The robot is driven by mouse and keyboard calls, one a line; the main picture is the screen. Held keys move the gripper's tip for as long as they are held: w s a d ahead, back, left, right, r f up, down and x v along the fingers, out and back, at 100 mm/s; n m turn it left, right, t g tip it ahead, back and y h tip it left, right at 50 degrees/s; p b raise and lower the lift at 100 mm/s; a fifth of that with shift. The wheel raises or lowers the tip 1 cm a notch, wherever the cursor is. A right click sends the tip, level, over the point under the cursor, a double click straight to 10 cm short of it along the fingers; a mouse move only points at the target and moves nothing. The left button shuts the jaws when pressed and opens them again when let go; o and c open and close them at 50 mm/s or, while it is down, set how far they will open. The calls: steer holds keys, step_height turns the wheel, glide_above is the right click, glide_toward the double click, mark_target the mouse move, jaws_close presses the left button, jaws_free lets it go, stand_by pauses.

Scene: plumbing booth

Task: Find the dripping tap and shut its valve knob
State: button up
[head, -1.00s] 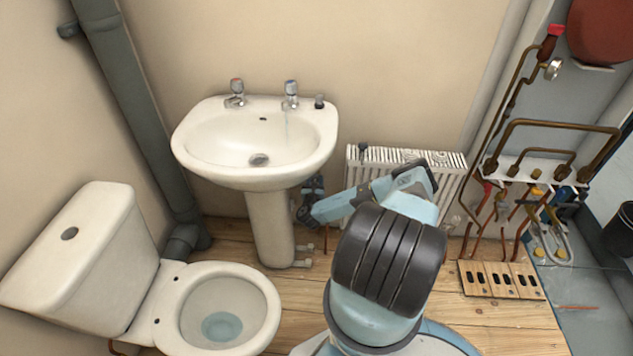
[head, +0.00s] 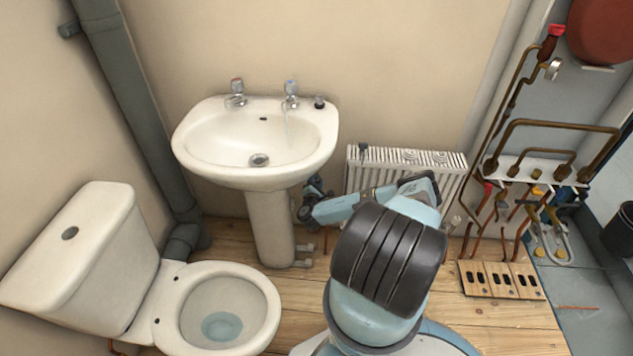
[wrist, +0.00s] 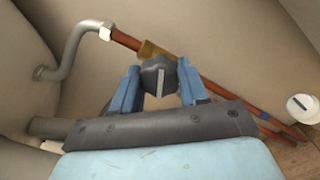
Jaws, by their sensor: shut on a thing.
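The washbasin (head: 210,150) has two chrome taps on its back rim. A thin stream of water falls from the right, blue-marked tap (head: 290,95); the left, red-marked tap (head: 236,93) shows no water. In the wrist view a dark valve knob (wrist: 152,76) with a pale bar across it sits on a brass fitting in a copper pipe (wrist: 205,82). My gripper (wrist: 158,84) has its two blue fingers closed on either side of this knob. In the head view my gripper (head: 311,200) is beside the basin pedestal, low and partly hidden.
A toilet (head: 240,285) stands at the left. A white radiator (head: 358,165) is on the wall behind my arm. Copper pipework (head: 550,124) and a slotted wooden board (head: 500,280) are at the right. A white capped pipe end (wrist: 300,106) is near the gripper.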

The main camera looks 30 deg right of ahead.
steer(key=m, duration=0.2)
steer(key=d+m, duration=0.1)
steer(key=m, duration=0.2)
steer(key=shift+s+f, duration=0.2)
stand_by(0.4)
steer(key=o, duration=1.1)
steer(key=shift+a, duration=0.2)
steer(key=shift+c, duration=0.2)
steer(key=shift+a, duration=0.1)
